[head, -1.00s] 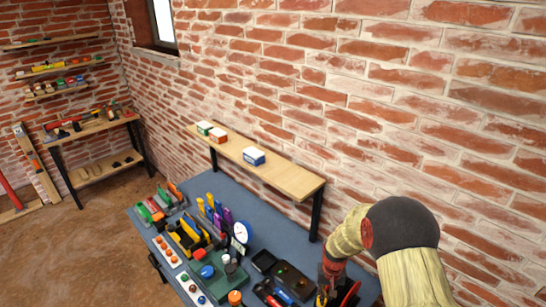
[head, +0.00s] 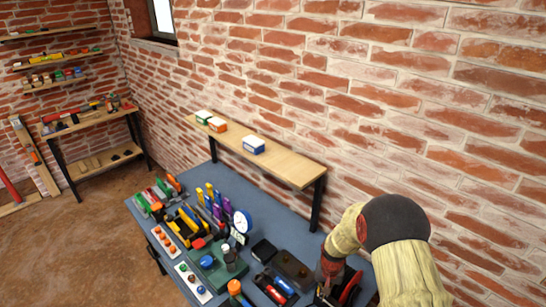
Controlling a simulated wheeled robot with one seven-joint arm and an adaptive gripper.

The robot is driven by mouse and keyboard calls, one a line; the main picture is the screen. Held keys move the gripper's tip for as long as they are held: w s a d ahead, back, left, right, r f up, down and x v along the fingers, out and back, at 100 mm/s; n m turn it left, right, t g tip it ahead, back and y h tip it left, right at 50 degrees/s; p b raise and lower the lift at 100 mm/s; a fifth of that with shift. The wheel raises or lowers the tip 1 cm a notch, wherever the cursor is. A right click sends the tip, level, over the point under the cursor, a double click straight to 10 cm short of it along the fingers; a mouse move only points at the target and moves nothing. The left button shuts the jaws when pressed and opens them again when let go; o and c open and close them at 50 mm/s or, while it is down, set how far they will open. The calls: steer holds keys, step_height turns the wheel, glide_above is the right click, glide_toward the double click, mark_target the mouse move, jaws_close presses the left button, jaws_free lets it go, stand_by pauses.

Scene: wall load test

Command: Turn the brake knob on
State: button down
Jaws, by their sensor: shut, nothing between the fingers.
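I cannot tell for sure which control is the brake knob. A green box (head: 207,274) on the blue workbench has a red knob (head: 197,244), a blue knob (head: 206,260) and a white-topped knob (head: 228,249). A white panel (head: 186,277) with several coloured knobs lies at the bench's front edge. A white round gauge (head: 242,220) stands behind the green box. My gripper (head: 324,291) is low at the bench's right end, to the right of these controls and apart from them. It is shut and empty; its tips are small and partly hidden.
A dark box (head: 292,268), a black case (head: 263,250) and a tool tray (head: 272,288) lie between my gripper and the green box. A black and red object (head: 349,289) is close beside my gripper. A wooden shelf (head: 285,171) stands along the brick wall.

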steer(key=shift+s+f, duration=0.2)
steer(key=shift+f, duration=0.1)
steer(key=shift+s+f, duration=0.1)
steer(key=shift+f+b, duration=0.2)
steer(key=shift+b, duration=0.2)
stand_by(0.4)
steer(key=shift+w+a+b, duration=0.2)
steer(key=shift+a+b, duration=0.1)
steer(key=shift+b, duration=0.25)
steer(key=shift+w+a+r, duration=0.2)
steer(key=shift+w+r, duration=0.05)
steer(key=shift+w, duration=0.05)
stand_by(0.4)
steer(key=shift+s+a+r, duration=0.1)
steer(key=shift+s+a, duration=0.05)
steer(key=shift+s, duration=0.15)
